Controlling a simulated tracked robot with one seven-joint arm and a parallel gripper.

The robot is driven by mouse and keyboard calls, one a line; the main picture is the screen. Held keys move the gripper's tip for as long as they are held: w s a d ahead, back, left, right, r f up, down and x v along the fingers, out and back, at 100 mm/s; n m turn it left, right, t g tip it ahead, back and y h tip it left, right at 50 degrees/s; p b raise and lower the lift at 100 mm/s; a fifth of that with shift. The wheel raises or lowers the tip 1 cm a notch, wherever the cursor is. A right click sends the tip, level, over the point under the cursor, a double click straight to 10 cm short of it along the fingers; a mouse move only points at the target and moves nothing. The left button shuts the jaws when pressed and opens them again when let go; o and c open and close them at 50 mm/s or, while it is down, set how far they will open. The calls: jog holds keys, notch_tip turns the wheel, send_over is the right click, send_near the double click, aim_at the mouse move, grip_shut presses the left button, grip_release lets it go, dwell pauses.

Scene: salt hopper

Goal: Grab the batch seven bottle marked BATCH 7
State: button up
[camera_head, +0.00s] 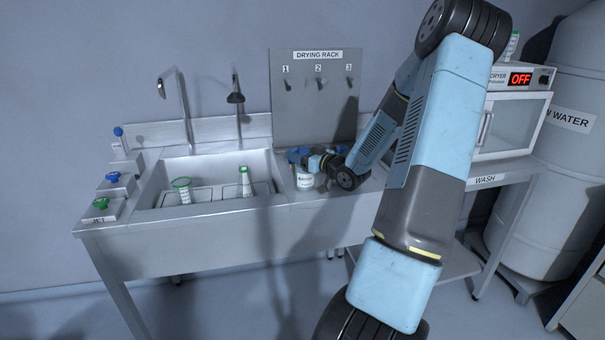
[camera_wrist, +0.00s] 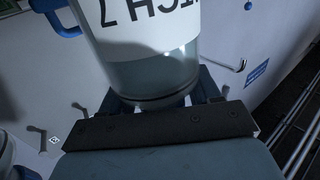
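The BATCH 7 bottle (camera_head: 305,182) stands on the counter right of the sink, under the drying rack, with a white label. In the wrist view the bottle (camera_wrist: 150,70) fills the top middle, its label upside down and partly cut off, with "TCH 7" showing. A clear band lies between the label and the end nearest my gripper. My gripper (camera_head: 312,160) is at the top of the bottle in the head view. In the wrist view parts of my gripper (camera_wrist: 160,105) lie on both sides of the bottle's near end. The dark bar hides the fingertips, so contact is unclear.
The sink (camera_head: 205,180) holds a green-rimmed container (camera_head: 182,190) and a green-capped bottle (camera_head: 245,182). The drying rack (camera_head: 315,110) stands behind the counter. A dryer (camera_head: 510,125) showing OFF and a large tank (camera_head: 575,150) are at right. Button boxes line the left edge.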

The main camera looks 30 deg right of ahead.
grip_shut()
dwell(0.3)
dwell(0.4)
